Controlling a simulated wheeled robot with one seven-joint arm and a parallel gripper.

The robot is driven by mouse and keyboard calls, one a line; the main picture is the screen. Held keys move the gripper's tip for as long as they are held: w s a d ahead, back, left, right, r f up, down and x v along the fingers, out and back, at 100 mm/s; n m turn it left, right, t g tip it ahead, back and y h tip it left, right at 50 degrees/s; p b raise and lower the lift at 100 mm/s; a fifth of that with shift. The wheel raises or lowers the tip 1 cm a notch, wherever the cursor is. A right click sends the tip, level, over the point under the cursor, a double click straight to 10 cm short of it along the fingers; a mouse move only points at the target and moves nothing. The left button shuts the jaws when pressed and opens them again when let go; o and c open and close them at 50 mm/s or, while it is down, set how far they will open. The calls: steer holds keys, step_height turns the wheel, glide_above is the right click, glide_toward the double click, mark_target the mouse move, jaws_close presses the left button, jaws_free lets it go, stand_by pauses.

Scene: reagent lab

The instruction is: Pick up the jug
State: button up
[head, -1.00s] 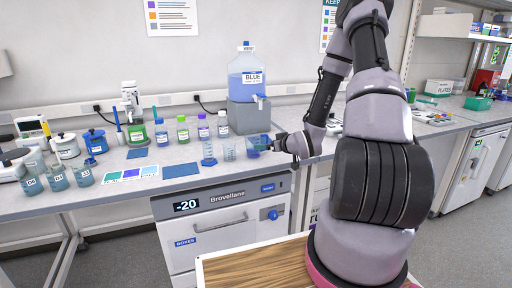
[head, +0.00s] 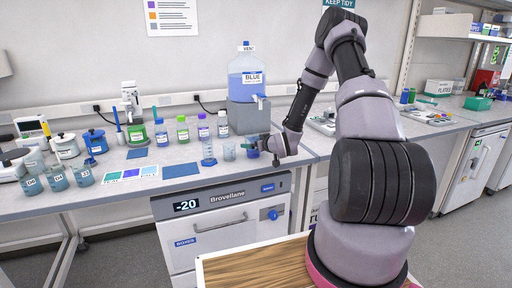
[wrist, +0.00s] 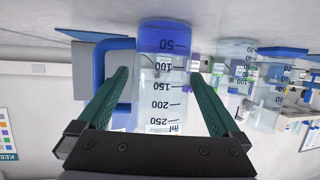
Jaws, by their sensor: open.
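The jug (wrist: 163,85) is a clear vessel with black volume marks and blue liquid in its base. It appears upside down in the inverted wrist view, with what looks like a blue handle (wrist: 120,45) at left. In the head view the jug (head: 253,153) stands on the bench, partly hidden by my gripper (head: 258,145). In the wrist view my gripper (wrist: 164,72) is open, its green fingers on either side of the jug. Gaps show near the fingertips; I cannot tell whether either finger touches it.
A blue-filled dispenser (head: 247,82) stands on a grey block (head: 243,117) behind the jug. A clear beaker (head: 229,151) and a graduated cylinder (head: 208,153) stand close to its left. Several capped bottles are further left. The bench front edge is near.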

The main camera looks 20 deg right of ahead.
steer(key=shift+w, duration=0.1)
steer(key=c, duration=1.3)
steer(key=shift+r, duration=0.15)
